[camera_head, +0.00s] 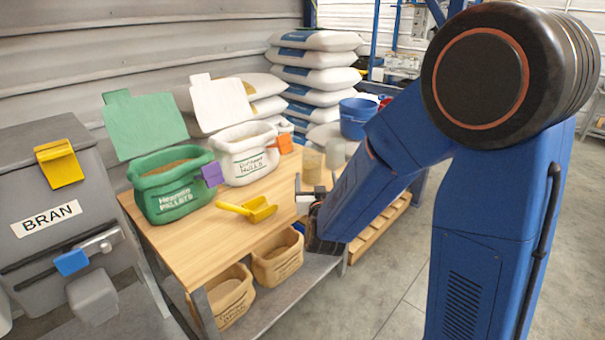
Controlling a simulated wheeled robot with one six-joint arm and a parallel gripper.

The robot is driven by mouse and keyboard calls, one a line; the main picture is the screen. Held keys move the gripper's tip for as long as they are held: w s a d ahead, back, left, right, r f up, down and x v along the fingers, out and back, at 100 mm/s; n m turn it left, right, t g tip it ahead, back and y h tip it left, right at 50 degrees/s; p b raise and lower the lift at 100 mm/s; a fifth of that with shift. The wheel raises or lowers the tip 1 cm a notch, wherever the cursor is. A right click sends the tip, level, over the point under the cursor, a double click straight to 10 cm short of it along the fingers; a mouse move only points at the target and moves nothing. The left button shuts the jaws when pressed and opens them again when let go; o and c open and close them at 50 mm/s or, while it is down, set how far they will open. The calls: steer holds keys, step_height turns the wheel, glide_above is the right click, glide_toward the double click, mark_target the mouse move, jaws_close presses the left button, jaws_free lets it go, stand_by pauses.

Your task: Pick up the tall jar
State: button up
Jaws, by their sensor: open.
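A clear jar with tan contents (311,166) stands upright near the far right end of the wooden bench top (190,247). A paler grey jar-like container (335,153) is right beside it, partly hidden by my arm. I cannot tell for certain which of the two is the tall jar. My gripper (311,190) is open and appears empty, at the bench's right edge. In the picture it sits just below the tan jar and apart from it.
A yellow scoop (250,209) lies on the bench. A green pellet sack (172,200) and a white sack (241,166) stand behind it. Brown paper bags (277,262) sit on the lower shelf. A grey BRAN hopper (60,220) is at left; a blue bucket (356,118) is behind.

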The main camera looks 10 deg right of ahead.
mark_target(311, 150)
steer(key=w, duration=0.5)
steer(key=w+d, duration=0.1)
steer(key=w, duration=0.5)
steer(key=w+d, duration=0.1)
steer(key=w, duration=0.4)
steer(key=shift+w+d+r, duration=0.15)
steer(key=shift+w+d, duration=0.05)
steer(key=shift+w, duration=0.15)
steer(key=shift+c, duration=0.6)
steer(key=c, duration=1.8)
steer(key=shift+r, duration=5.05)
